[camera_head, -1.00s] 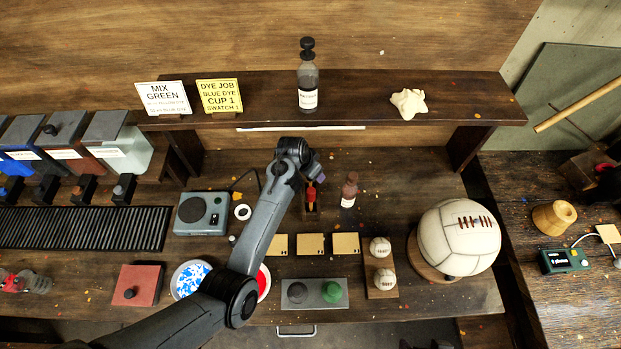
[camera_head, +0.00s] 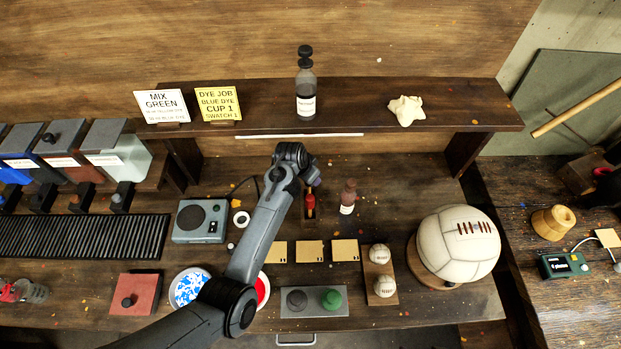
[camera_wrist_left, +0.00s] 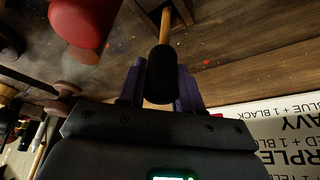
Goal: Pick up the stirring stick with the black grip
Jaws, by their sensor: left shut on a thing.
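The stirring stick's black grip (camera_wrist_left: 161,74) is between the fingers of my left gripper (camera_wrist_left: 160,88), which is shut on it. Its pale wooden shaft (camera_wrist_left: 165,27) runs away from the grip to a dark holder at the top of the left wrist view. In the head view my left gripper (camera_head: 311,172) is over the back of the bench, and my own arm hides the black-gripped stick. My right gripper is not in view.
A brown bottle (camera_head: 348,197) stands just right of the holder. The raised shelf (camera_head: 360,112) with signs and a bottle is behind. In front lie tan swatches (camera_head: 310,251), two small balls and a large white ball (camera_head: 458,243). A grey device (camera_head: 200,220) stands left.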

